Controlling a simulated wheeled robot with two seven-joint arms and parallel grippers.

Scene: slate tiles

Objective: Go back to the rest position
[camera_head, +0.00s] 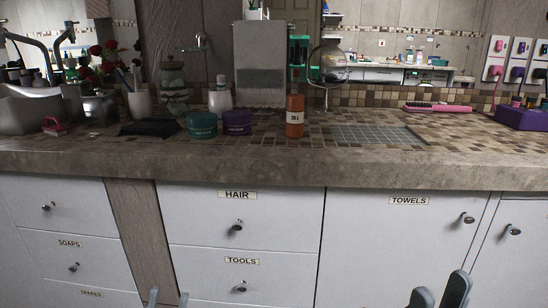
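My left gripper (168,298) shows only as two fingertips at the bottom edge, in front of the drawers left of the middle. The tips stand apart with nothing seen between them. My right gripper (438,290) shows as two grey fingers at the bottom right, in front of the TOWELS door (397,245). Its fingers are apart and look empty. Both grippers are below the counter top, and the rest of both arms is out of view.
The tiled counter (260,167) spans the view. On it stand an orange bottle (295,117), a teal jar (202,124), a purple jar (237,122), a pink brush (450,109) and a purple box (522,118). The drawers, such as HAIR (270,215), are shut.

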